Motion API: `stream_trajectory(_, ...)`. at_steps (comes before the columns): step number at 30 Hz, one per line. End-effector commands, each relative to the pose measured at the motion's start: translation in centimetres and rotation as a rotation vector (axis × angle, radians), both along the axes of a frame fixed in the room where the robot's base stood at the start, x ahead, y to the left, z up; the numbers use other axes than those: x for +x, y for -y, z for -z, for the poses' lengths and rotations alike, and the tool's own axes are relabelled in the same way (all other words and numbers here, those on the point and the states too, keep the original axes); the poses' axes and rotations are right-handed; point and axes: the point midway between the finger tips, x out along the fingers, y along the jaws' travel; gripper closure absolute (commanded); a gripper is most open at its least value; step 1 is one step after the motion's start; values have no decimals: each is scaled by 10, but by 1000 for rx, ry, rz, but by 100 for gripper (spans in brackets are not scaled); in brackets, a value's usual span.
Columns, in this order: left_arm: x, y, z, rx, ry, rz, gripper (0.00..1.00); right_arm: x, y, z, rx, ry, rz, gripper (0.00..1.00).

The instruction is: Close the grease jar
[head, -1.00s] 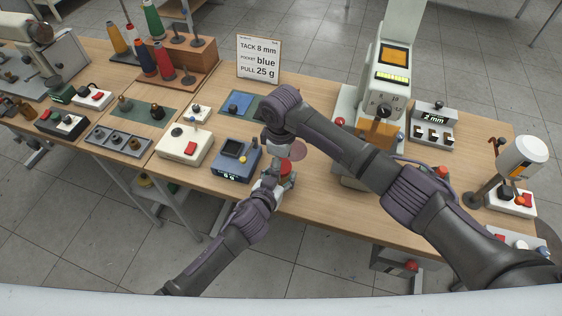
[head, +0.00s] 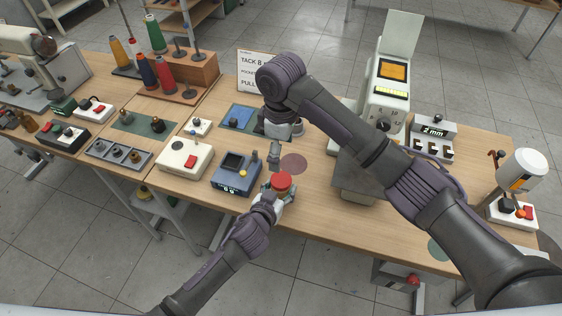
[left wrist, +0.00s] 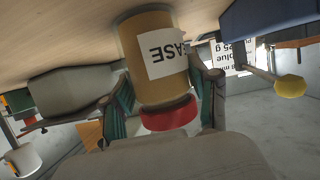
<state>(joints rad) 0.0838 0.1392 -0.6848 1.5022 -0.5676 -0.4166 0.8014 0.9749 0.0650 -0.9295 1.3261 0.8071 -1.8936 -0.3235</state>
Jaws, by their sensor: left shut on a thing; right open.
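The grease jar (left wrist: 160,60) is a tan jar with a white label, upside down in the left wrist view. Its red lid (head: 282,182) is on the mouth end, also seen in the left wrist view (left wrist: 170,116); I cannot tell how tightly it sits. My right gripper (head: 275,153) is open and empty, behind the jar and apart from the lid.
A blue scale-like device (head: 236,173) stands just left of the jar. A dull red disc (head: 293,164) lies on the table behind it. A white box with a red button (head: 184,158) is further left. A sewing machine (head: 390,95) stands at the back right, partly behind my right arm.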

Motion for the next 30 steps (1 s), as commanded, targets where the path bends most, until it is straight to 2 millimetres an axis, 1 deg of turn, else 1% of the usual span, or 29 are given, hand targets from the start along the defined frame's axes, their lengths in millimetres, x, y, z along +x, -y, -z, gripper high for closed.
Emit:
stream_trajectory(1, 0, 0, 1, 0, -1, 0, 100, 0, 0, -5, 1, 3, 0, 12)
stream_trajectory(4, 0, 0, 1, 0, -1, 0, 100, 0, 0, -11, 1, 1, 0, 12)
stream_trajectory(12, 0, 0, 0, 0, -1, 0, 100, 0, 0, -12, 1, 0, 0, 12)
stream_trajectory(13, 0, 0, 0, 0, -1, 0, 39, 0, 0, -12, 1, 0, 0, 12)
stream_trajectory(18, 0, 0, 0, 0, -1, 0, 11, 0, 0, -12, 1, 0, 0, 12)
stream_trajectory(27, 0, 0, 0, 0, 0, 0, 11, 0, 0, -12, 1, 0, 0, 12)
stream_trajectory(30, -5, -2, -1, 0, -1, 0, 11, 0, 0, -12, 1, 0, 0, 12)
